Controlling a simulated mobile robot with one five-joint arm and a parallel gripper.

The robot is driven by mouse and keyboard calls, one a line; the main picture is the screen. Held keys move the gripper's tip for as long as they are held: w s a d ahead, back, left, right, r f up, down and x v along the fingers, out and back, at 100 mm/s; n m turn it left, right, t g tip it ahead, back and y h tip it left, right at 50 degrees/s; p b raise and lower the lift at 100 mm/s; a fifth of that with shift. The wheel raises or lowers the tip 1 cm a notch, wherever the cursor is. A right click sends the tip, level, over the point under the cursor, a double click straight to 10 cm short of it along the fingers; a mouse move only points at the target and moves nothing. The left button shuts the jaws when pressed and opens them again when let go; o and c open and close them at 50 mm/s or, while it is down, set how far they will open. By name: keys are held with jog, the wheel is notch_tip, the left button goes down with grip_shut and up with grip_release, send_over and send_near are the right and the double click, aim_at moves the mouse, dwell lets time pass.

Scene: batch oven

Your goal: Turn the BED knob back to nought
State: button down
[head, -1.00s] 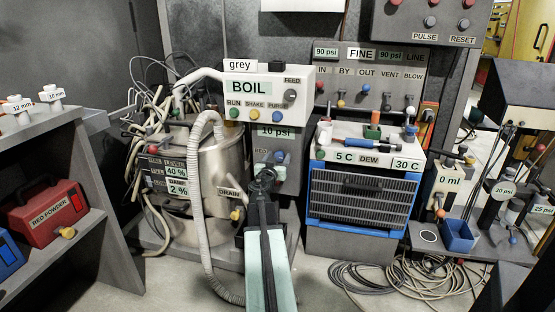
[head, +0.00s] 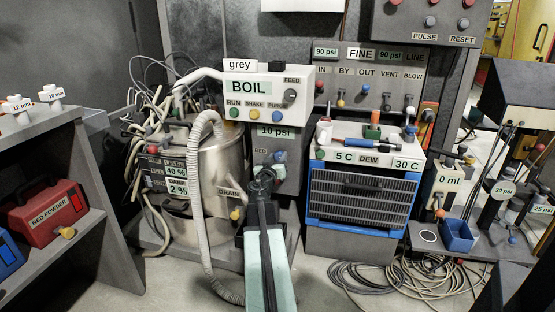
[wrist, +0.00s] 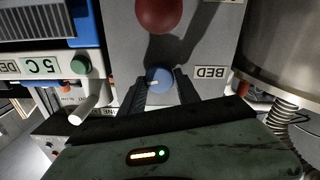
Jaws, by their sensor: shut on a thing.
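The BED knob is a small round blue knob (wrist: 159,80) on a grey panel, beside the BED label (wrist: 210,72), which appears upside down in the wrist view. My gripper (wrist: 160,88) has one dark finger on each side of the knob and is shut on it. A faint pale mark shows on the knob's left side. In the head view the blue knob (head: 280,156) shows just above and right of my gripper (head: 265,177), below the 10 psi readout (head: 276,131). The fingers are hard to make out there.
A red ball-shaped knob (wrist: 159,12) stands close by on the same panel. The white BOIL box (head: 292,97) is above. The steel vessel (head: 222,165) with its ribbed hose is at left, and the blue-framed DEW unit (head: 358,205) is at right.

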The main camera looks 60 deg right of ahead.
jog(key=n, duration=0.4)
jog(key=shift+d+n, duration=0.1)
jog(key=shift+n, duration=0.2)
jog(key=n, duration=0.3)
jog(key=shift+w+n, duration=0.1)
jog(key=shift+n, duration=0.2)
jog(key=n, duration=0.3)
jog(key=shift+f, duration=0.15)
jog(key=shift+n, duration=2)
jog(key=c, duration=0.9)
grip_release()
jog(key=shift+a, duration=0.2)
